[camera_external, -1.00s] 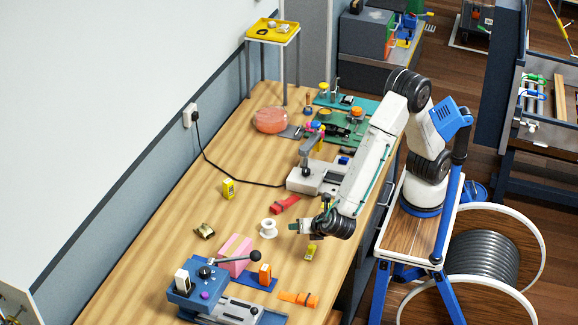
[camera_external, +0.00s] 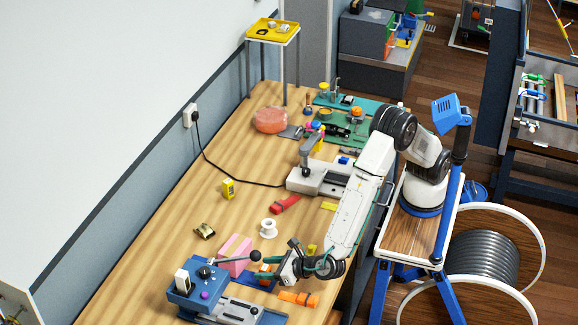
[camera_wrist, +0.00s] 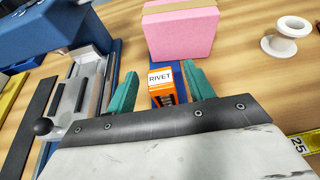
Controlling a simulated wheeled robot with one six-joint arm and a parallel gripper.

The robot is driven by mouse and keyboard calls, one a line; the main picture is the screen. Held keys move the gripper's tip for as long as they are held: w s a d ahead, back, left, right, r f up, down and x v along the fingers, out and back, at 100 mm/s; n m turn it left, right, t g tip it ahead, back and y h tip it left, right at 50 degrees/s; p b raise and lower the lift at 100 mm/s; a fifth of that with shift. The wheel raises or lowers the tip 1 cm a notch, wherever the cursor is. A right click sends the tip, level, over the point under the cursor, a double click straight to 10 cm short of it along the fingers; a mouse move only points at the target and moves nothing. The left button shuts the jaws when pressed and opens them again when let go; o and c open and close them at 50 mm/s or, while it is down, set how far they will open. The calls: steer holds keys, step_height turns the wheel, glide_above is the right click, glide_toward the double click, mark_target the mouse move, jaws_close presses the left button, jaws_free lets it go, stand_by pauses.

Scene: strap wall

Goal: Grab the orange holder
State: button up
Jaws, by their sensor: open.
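The orange holder (camera_wrist: 161,84), a small block with a white RIVET label on top, stands on a blue strip and shows between my fingers in the wrist view. In the external view it (camera_external: 265,268) is partly covered by my gripper (camera_external: 268,270). My gripper (camera_wrist: 162,90) is open, with one green finger to each side of the holder and visible gaps between. I cannot tell how far down the fingers reach beside it.
A pink block (camera_wrist: 181,30) is just behind the holder. A blue machine with a lever (camera_external: 195,285) stands left. A white spool (camera_external: 268,228) and a flat orange item (camera_external: 299,298) lie nearby. The wooden table (camera_external: 150,240) is clear farther left.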

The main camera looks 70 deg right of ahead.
steer(key=x, duration=0.3)
steer(key=shift+f, duration=0.1)
steer(key=shift+s, duration=0.1)
steer(key=c, duration=1.1)
